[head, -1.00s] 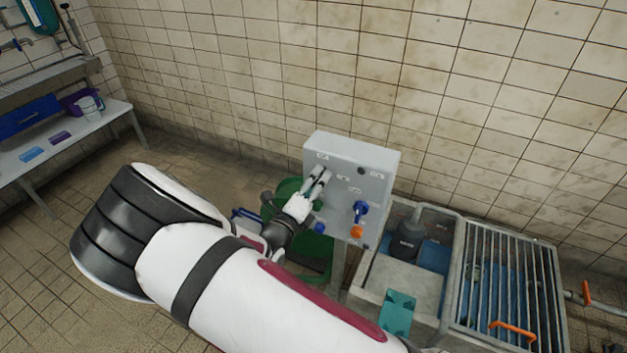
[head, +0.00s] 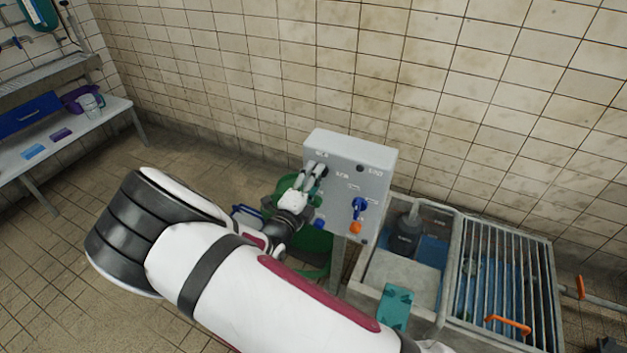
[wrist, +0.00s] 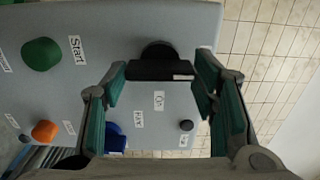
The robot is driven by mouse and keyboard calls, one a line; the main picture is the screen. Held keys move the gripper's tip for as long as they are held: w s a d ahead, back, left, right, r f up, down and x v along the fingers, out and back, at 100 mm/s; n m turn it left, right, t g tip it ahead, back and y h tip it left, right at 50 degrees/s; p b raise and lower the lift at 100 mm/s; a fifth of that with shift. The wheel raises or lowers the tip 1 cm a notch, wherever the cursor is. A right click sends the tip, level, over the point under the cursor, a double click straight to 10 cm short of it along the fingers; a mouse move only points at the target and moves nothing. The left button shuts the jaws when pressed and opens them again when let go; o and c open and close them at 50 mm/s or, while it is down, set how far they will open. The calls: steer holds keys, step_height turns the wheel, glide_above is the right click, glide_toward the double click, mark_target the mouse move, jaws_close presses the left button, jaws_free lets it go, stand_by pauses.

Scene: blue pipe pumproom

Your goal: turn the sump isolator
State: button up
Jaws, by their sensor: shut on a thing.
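A grey control panel (head: 372,178) stands on a post in front of the tiled wall in the head view. My gripper (head: 316,168) is at its upper left face. In the wrist view my gripper (wrist: 161,82) has its two fingers on either side of a black rotary handle (wrist: 160,69) and is shut on it. The handle's bar lies across the picture between the fingertips. In the head view the fingers largely hide this handle. I cannot read a label that names it as the sump isolator.
The panel also carries a blue handle (head: 359,206), an orange knob (head: 355,228), a green button (wrist: 41,54) marked Start and a small black knob (wrist: 186,125). A grated basin (head: 505,240) stands close on the right. A bench (head: 60,145) is at far left.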

steer(key=o, duration=1.2)
steer(key=shift+c, duration=0.2)
steer(key=v, duration=1.2)
